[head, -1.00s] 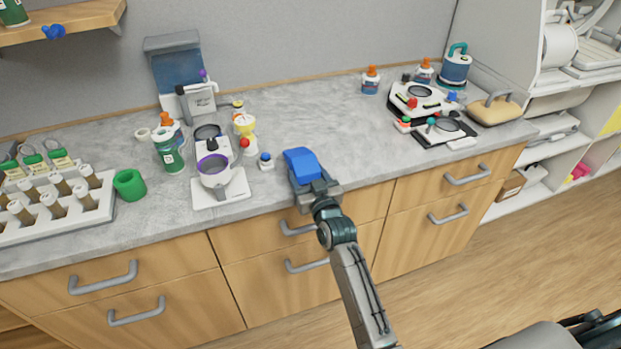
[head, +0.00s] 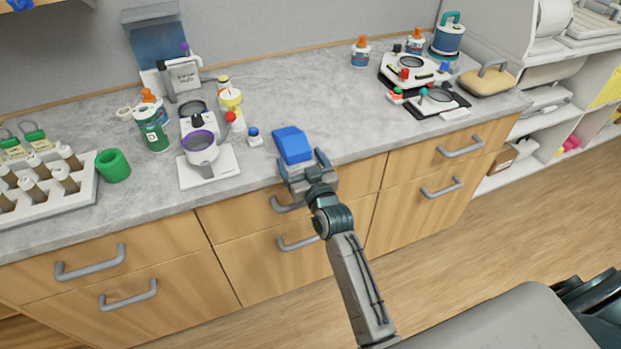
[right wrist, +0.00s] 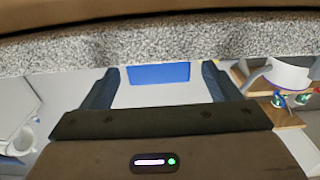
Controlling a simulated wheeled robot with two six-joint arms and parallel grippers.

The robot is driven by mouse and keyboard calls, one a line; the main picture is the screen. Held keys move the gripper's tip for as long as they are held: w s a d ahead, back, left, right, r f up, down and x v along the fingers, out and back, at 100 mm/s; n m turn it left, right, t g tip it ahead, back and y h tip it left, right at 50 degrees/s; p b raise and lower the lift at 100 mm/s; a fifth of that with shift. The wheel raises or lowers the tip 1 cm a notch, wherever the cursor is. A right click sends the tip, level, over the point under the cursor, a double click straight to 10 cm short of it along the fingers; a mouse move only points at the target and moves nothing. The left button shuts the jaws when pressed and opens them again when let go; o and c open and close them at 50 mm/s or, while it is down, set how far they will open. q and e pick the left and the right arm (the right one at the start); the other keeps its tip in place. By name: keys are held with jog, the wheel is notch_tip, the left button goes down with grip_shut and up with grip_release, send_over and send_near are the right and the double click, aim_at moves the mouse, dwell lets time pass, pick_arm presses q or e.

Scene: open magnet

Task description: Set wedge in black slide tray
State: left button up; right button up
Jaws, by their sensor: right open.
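A blue wedge (head: 293,146) lies on the grey counter near its front edge. My right gripper (head: 306,168) is open just in front of it, over the counter's edge, its fingers pointing at the wedge. In the right wrist view the wedge (right wrist: 159,74) shows ahead, between the two spread fingertips of the gripper (right wrist: 159,85), with a gap on each side. A flat black tray (head: 420,106) lies on the counter at the right, in front of a white device, partly covered by a lens and small parts. My left gripper is not in view.
A white stand with a purple-rimmed ring (head: 203,146) and a small blue-topped piece (head: 254,137) stand left of the wedge. A green cup (head: 113,166) and a white rack (head: 85,192) are farther left. Counter between wedge and black tray is clear.

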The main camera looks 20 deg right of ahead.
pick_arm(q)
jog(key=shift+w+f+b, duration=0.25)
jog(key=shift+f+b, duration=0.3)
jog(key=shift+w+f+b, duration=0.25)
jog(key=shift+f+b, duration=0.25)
pick_arm(e)
jog(key=s, duration=0.9)
jog(key=shift+s, duration=0.3)
jog(key=shift+d+f, duration=0.15)
